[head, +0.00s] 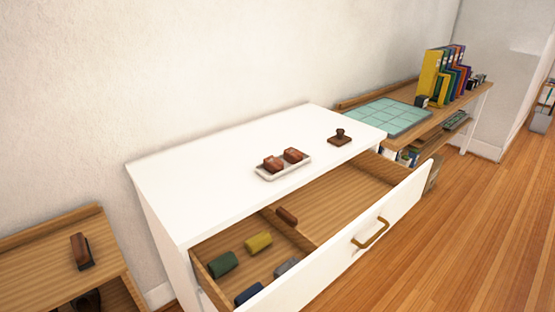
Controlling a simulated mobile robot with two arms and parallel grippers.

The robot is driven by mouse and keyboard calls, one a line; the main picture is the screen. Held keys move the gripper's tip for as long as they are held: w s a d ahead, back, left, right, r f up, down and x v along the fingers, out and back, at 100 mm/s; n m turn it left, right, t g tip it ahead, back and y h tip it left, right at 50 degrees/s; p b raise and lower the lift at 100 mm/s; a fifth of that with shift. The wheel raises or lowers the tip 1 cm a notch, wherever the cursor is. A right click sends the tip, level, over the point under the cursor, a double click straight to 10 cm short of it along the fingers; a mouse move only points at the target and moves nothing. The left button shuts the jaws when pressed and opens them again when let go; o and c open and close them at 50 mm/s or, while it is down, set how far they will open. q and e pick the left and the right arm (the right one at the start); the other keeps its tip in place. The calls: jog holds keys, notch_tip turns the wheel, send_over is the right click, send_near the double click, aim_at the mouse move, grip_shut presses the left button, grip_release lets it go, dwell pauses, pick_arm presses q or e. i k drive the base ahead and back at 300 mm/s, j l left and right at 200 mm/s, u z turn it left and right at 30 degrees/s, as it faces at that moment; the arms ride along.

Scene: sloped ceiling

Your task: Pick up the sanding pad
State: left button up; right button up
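I cannot tell for sure which item is the sanding pad. A brown block with a dark base (80,250) stands on the low wooden shelf at the left. A small dark brown piece with a knob on a flat square base (340,138) sits on the white cabinet top. Two reddish-brown blocks (283,160) lie in a small white tray (269,176) there. The open drawer (345,190) holds a green piece (222,264), a yellow piece (258,243), a grey piece (286,267), a blue piece (249,294) and a brown piece (286,216). Neither gripper is in view.
The white cabinet (210,185) stands against the wall, its drawer pulled out with a brass handle (371,234). A wooden divider splits the drawer; its right part looks empty. A wooden desk (440,119) with a teal tiled mat and binders stands beyond. Wooden floor (450,230) is clear at right.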

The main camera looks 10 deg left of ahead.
aim_at(339, 140)
jog(key=i+l+u, duration=0.15)
jog(key=u, duration=0.45)
jog(key=i+l+u, duration=0.15)
jog(key=l, duration=0.2)
jog(key=i+l+u, duration=0.1)
jog(key=l, duration=0.3)
jog(key=i+l+u, duration=0.25)
jog(key=l, duration=0.5)
jog(key=i+l+u, duration=0.15)
jog(key=l, duration=0.3)
jog(key=i, duration=0.05)
